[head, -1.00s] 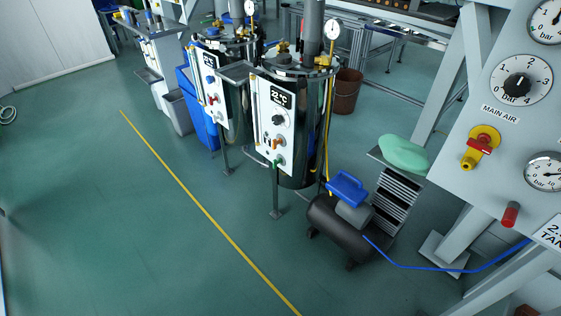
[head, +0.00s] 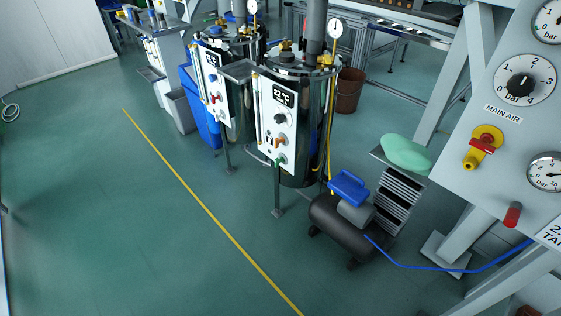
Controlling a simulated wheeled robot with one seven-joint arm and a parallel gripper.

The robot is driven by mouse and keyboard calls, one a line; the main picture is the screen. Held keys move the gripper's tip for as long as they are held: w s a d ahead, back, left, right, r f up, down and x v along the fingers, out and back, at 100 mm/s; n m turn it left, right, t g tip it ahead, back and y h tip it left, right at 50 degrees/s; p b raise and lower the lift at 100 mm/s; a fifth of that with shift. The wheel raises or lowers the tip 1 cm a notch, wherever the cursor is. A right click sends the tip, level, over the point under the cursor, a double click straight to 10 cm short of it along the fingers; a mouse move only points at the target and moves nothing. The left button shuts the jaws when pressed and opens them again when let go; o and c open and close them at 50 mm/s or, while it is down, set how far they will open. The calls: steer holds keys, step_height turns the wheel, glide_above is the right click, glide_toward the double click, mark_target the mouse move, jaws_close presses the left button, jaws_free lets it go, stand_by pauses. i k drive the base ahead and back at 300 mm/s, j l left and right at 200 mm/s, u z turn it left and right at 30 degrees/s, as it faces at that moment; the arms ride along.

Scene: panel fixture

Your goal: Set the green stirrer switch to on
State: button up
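A black and steel tank (head: 316,140) stands in the middle of the head view. Its white control panel (head: 266,128) has a display reading 22 °C, a black knob (head: 280,118), an orange-brown handle (head: 279,141) and a small green-tipped control (head: 281,161) near the bottom. This green control may be the stirrer switch, but it is too small to read its label or position. A second tank behind to the left has a similar panel (head: 211,92) with blue and red controls. My gripper is not in view.
A black compressor (head: 340,232) with a blue top lies on the floor right of the nearer tank. A grey gauge panel (head: 470,150) with a red-handled yellow valve (head: 482,147) fills the right side. Green floor (head: 120,220) with a yellow line (head: 203,208) is open at the left.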

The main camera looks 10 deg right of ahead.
mark_target(277, 160)
steer(key=i+j, duration=0.25)
steer(key=i, duration=0.25)
steer(key=i+j+z, duration=0.15)
steer(key=i, duration=0.35)
steer(key=i+j, duration=0.35)
steer(key=i, duration=0.15)
